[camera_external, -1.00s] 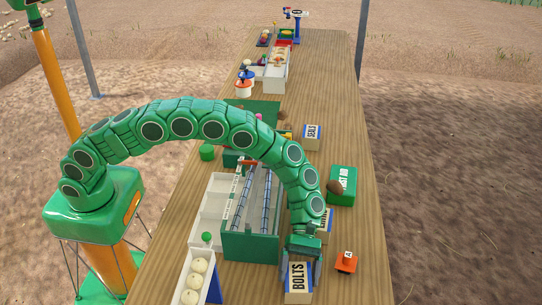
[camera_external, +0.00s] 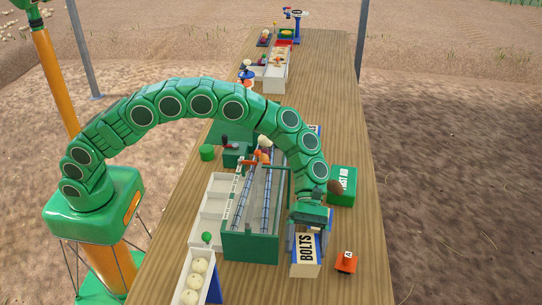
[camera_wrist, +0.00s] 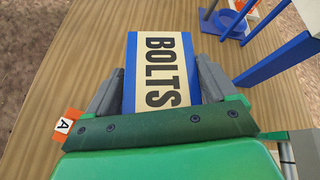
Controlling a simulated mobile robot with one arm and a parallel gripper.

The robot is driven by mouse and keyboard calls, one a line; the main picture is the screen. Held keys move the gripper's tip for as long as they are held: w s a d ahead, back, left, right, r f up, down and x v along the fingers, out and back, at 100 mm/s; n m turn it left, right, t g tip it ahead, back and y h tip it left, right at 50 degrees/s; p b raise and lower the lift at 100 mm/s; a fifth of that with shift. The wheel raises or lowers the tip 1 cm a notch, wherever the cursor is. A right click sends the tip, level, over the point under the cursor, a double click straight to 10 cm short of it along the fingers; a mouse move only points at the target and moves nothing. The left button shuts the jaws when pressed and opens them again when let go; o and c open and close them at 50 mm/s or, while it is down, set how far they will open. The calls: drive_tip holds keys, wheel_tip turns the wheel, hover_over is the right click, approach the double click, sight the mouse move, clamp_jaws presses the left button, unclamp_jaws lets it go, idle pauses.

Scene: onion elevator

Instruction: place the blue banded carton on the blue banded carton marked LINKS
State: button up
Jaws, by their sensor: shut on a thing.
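My gripper (camera_external: 306,239) is shut on a white carton with blue bands marked BOLTS (camera_external: 305,257). In the wrist view the grey fingers (camera_wrist: 160,72) press on both sides of this BOLTS carton (camera_wrist: 158,55), whose label faces the camera. The carton is to the right of the green bin's front end. A carton marked LINKS cannot be read now; the spot just beyond the held carton is mostly hidden behind my gripper and arm. Whether the held carton touches anything below cannot be told.
A green FIRST AID box (camera_external: 342,186) with a brown object against it is behind to the right. A small orange tag holder (camera_external: 346,262) stands right of the carton. The green bin (camera_external: 249,246) and a tray of pale balls (camera_external: 190,285) are left.

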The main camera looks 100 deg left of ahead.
drive_tip(key=w+a+r+n+t, duration=0.1)
drive_tip(key=w+a+r+t, duration=0.15)
drive_tip(key=a, duration=0.75)
drive_tip(key=w+a+r+n+t, duration=0.15)
drive_tip(key=a+r, duration=0.25)
drive_tip(key=a, duration=0.6)
drive_tip(key=shift+y, duration=0.4)
wheel_tip(320, 180, down, 10)
drive_tip(key=shift+w+d+f, duration=0.1)
drive_tip(key=o, duration=1.6)
drive_tip(key=shift+f, duration=0.1)
drive_tip(key=shift+o, duration=0.2)
